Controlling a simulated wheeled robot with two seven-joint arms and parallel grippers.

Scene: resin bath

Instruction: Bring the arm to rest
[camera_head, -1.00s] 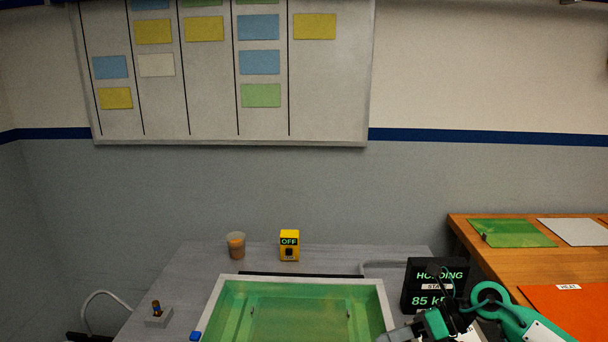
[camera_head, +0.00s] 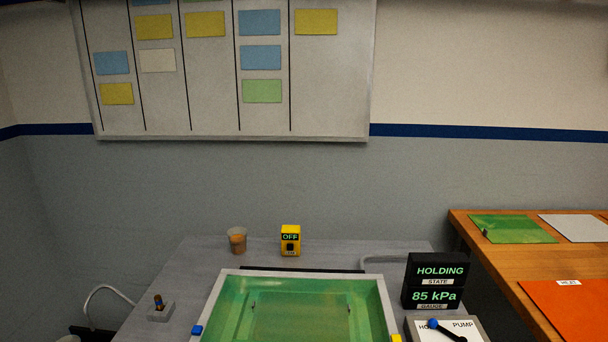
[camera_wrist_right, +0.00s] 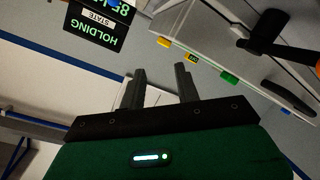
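My right gripper (camera_wrist_right: 160,86) shows in the right wrist view with its two dark fingers apart and nothing between them. It is out of the head view. My left gripper is in neither view. The black display (camera_head: 434,282) reads HOLDING and 85 kPa in the head view; it also shows upside down in the right wrist view (camera_wrist_right: 98,30). The pump box (camera_head: 465,333) with a blue-knobbed black lever (camera_head: 447,330) stands in front of the display. The resin bath (camera_head: 230,290), a pale-rimmed tray with a green interior, sits at the table's front middle.
A yellow box (camera_head: 290,241) reading OFF and a cup (camera_head: 237,241) stand behind the bath. A small grey switch box (camera_head: 160,310) is at the left. A wooden bench (camera_head: 500,250) with green, white and orange sheets is at the right. The grey table's back left is clear.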

